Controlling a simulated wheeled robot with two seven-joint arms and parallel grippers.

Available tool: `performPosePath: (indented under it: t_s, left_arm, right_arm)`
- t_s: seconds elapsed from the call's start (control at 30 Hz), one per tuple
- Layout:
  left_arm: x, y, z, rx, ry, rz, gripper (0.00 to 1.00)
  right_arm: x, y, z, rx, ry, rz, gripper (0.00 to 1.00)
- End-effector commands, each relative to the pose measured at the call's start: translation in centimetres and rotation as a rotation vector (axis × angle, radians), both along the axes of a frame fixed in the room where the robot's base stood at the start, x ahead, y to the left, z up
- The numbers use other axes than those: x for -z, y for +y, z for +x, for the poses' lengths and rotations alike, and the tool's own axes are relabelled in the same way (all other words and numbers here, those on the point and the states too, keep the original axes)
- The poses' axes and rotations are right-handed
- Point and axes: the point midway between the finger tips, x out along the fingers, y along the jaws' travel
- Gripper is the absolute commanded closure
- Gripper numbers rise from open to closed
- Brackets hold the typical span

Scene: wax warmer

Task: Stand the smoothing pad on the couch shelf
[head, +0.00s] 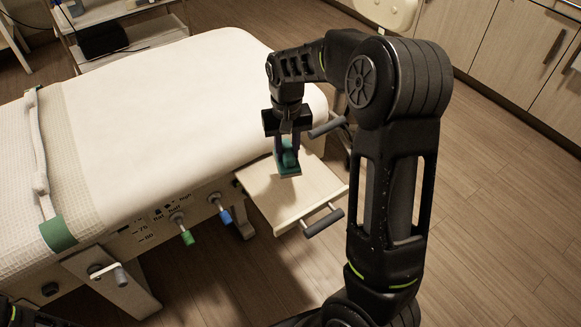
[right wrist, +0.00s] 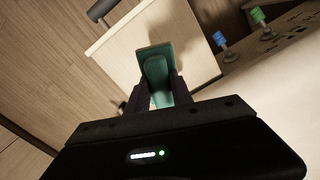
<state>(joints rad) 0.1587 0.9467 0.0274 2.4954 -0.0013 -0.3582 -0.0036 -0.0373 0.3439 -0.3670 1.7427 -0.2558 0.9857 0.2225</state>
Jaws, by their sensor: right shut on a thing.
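The smoothing pad (head: 289,168) is a small teal block with a raised teal grip. My right gripper (head: 287,150) points down and is shut on the pad's grip, over the couch shelf (head: 265,190). The pad (right wrist: 156,60) also shows between the fingers in the right wrist view, with the pale wooden shelf (right wrist: 120,50) behind it and a shadow on the board. I cannot tell whether the pad's underside touches the shelf. The shelf sticks out from the couch's side and has dark grey handles. My left gripper is not in view.
The white-covered couch (head: 160,90) stands left of the shelf. A blue-ended lever (head: 225,216) and a green-ended lever (head: 187,237) project from its side near the shelf. A trolley (head: 130,35) stands behind the couch. Cabinets (head: 500,50) line the back right; wooden floor lies open at right.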

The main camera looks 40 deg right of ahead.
Motion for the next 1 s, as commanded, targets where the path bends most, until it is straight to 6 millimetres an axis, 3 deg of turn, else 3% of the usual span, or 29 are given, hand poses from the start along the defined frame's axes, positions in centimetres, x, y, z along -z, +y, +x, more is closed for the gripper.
performPosePath:
  t_s: [0.07,0.57,1.0]
  left_arm:
    - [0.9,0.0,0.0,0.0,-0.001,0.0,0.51]
    - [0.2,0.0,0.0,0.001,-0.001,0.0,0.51]
    - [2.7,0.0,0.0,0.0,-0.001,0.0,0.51]
  right_arm:
    - [0.9,-0.7,-0.3,0.018,-0.002,0.0,1.0]
    - [0.5,-0.8,-0.4,0.021,-0.002,0.0,1.0]
    - [4.3,-0.8,-0.4,0.021,-0.002,0.0,1.0]
